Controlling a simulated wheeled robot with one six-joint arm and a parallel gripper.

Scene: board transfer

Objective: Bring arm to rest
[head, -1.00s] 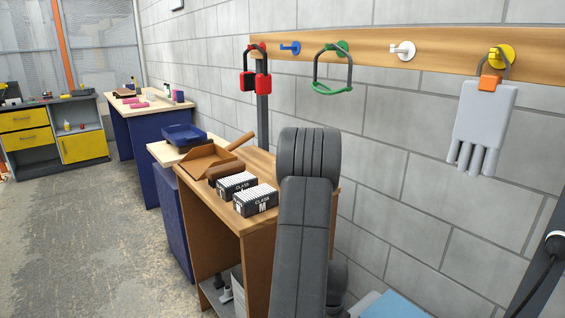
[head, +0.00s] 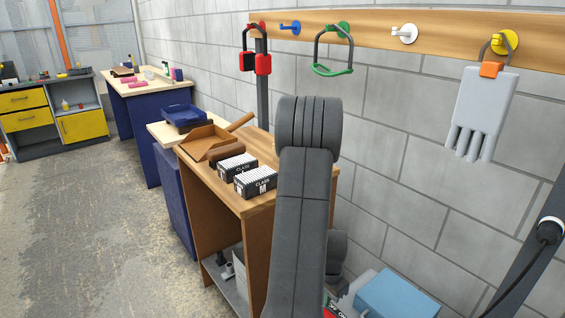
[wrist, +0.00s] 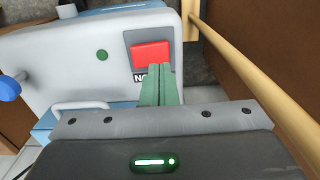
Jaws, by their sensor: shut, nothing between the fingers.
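My gripper (wrist: 160,85) shows in the wrist view, its green fingers shut together with nothing between them. Beyond the fingertips, a pale grey panel with a red square (wrist: 151,55) lies close; I cannot tell whether the fingers touch it. In the head view my dark grey arm stands in front of the wooden cabinet, and my gripper is hidden there.
A wooden board (head: 440,36) on the wall carries hooks with ear defenders (head: 262,64), a green-and-grey hanging item (head: 333,70) and a grey glove (head: 479,105). The wooden cabinet (head: 222,200) holds two boxes (head: 256,180). A blue-topped item (head: 396,294) stands low at right. The floor at left is clear.

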